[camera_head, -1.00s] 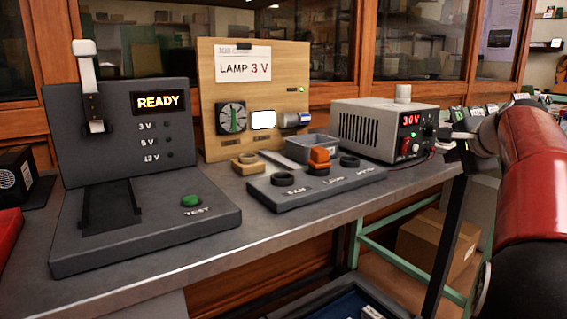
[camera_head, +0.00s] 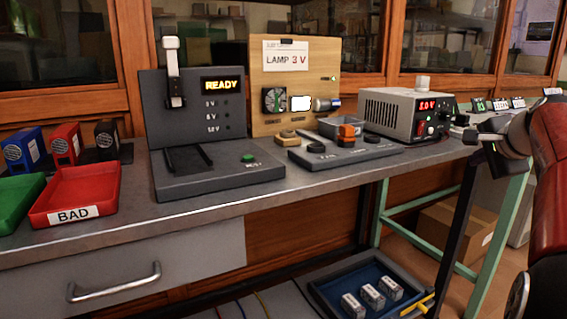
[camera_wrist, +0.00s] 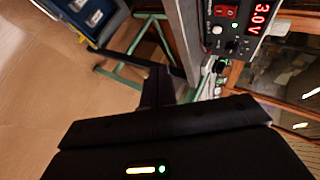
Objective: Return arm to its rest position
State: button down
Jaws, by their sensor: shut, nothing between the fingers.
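My gripper (camera_wrist: 158,86) shows dark in the wrist view, its fingers together with nothing between them, pointing over the floor beside the bench. In the head view my gripper (camera_head: 470,138) is at the right edge, apart from the bench and just right of the power supply (camera_head: 408,112). My red arm fills the right edge there. The power supply's red display (camera_wrist: 262,18) reads 3.0 V in the wrist view.
The grey bench (camera_head: 215,207) holds the tester reading READY (camera_head: 205,115), the wooden lamp board (camera_head: 335,75), a switch panel (camera_head: 345,150), and a red BAD tray (camera_head: 85,188). A blue crate (camera_head: 335,286) with white packs sits below.

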jog(key=s+a+f+n+g+y+p, duration=0.15)
jog(key=s+a+n, duration=0.25)
jog(key=a, duration=0.6)
jog(key=s+a+f+n+g+p, duration=0.1)
jog(key=s+a+f+n+p, duration=0.2)
jog(key=a, duration=0.7)
jog(key=s+a+f+n+g, duration=0.1)
jog(key=s+a+f+n, duration=0.4)
jog(key=s, duration=0.4)
jog(key=s+a+f+n+g+p, duration=0.1)
jog(key=s+a+f+n, duration=0.5)
jog(key=s, duration=0.3)
jog(key=shift+a+f+g+p, duration=0.15)
jog(key=shift+f+g+p, duration=0.2)
jog(key=shift+f, duration=0.3)
jog(key=shift+y, duration=0.25)
